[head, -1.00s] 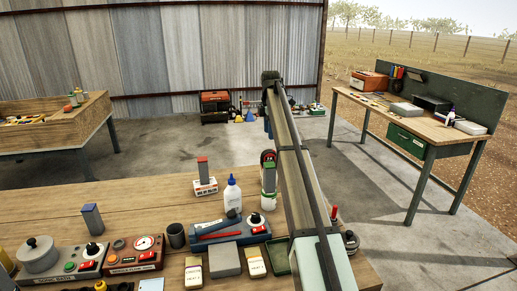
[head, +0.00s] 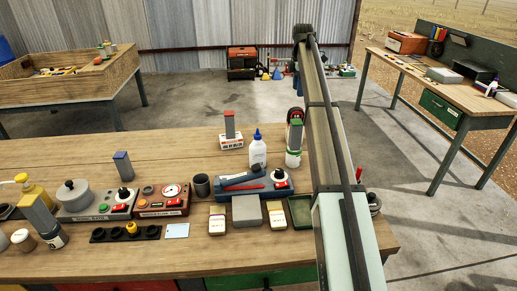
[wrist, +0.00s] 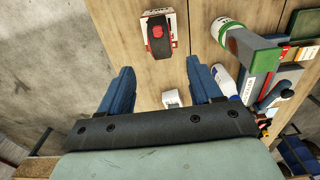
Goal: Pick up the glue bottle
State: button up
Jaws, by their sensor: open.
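The glue bottle (head: 258,154) is white with a pointed blue cap and stands upright on the wooden bench (head: 90,153), left of my arm in the head view. In the wrist view a white bottle (wrist: 223,81), likely the same one, shows partly behind my right finger. My gripper (wrist: 158,75) is open, with two blue fingers apart and nothing held between them. It is above the bench edge, and the bottle is off to its right in the wrist view. In the head view my arm mostly hides the gripper.
The bench's far left part is clear.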

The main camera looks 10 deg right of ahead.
jog(key=shift+o, duration=1)
jog(key=shift+a, duration=0.2)
jog(key=a+r+n, duration=0.1)
jog(key=a, duration=0.8)
send_over(258, 135)
jog(key=shift+w+a+f, duration=0.1)
jog(key=shift+w+f, duration=0.15)
jog(key=shift+f, duration=0.35)
jog(key=shift+m, duration=0.5)
jog(key=f, duration=0.8)
jog(key=shift+s+f, duration=0.2)
jog(key=shift+s, duration=0.05)
jog(key=shift+w+f, duration=0.2)
jog(key=shift+f, duration=1.2)
jog(key=shift+w+f, duration=0.2)
jog(key=shift+f, duration=1.15)
